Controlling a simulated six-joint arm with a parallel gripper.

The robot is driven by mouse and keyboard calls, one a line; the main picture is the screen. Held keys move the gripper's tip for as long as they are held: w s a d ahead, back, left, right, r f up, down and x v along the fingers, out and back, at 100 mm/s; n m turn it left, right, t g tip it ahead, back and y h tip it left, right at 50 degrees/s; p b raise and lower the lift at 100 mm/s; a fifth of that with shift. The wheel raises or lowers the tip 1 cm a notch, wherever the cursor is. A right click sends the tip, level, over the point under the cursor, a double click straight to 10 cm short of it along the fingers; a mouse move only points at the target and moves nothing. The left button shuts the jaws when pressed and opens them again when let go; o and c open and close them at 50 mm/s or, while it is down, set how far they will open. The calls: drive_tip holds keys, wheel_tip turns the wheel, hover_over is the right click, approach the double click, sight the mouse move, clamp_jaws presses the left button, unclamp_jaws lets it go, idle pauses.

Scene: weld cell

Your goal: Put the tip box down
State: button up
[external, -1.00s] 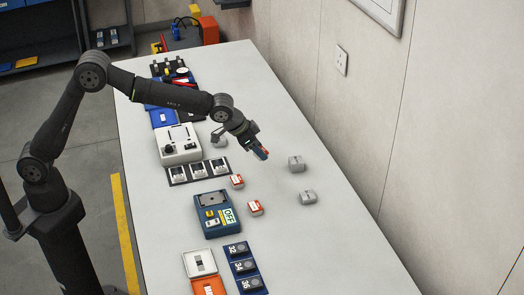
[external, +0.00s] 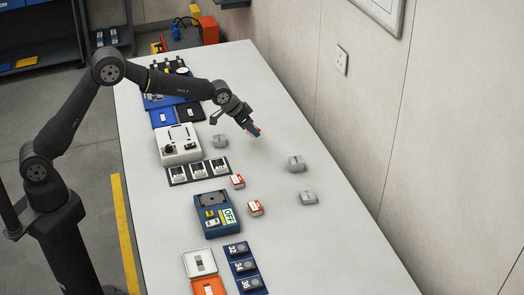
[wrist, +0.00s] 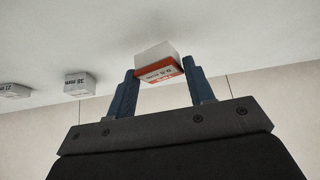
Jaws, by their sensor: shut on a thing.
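My gripper (external: 254,131) is over the far part of the white table (external: 330,240), to the right of my arm. In the wrist view my gripper (wrist: 160,85) is shut on a small white tip box with a red-orange band (wrist: 160,66), one blue finger on each side. The print on its label is too small to read surely. In the external view the box is mostly hidden by the fingers. Whether it touches the table I cannot tell.
Grey boxes stand on the table: one near my gripper (external: 220,141), two farther right (external: 296,163) (external: 308,198). Two red-and-white boxes (external: 237,181) (external: 255,208) lie nearer. The wall is at right.

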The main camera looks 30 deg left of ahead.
sight(248, 131)
drive_tip(key=shift+w+f, duration=0.2)
drive_tip(key=shift+w, duration=0.05)
drive_tip(key=shift+f, duration=1.9)
drive_tip(key=shift+a+f, duration=0.1)
drive_tip(key=shift+f, duration=0.05)
drive_tip(key=o, duration=1)
drive_tip(key=shift+s+r, duration=0.1)
drive_tip(key=shift+r, duration=0.35)
drive_tip(key=v, duration=1.1)
drive_tip(key=shift+s+a+r, duration=0.1)
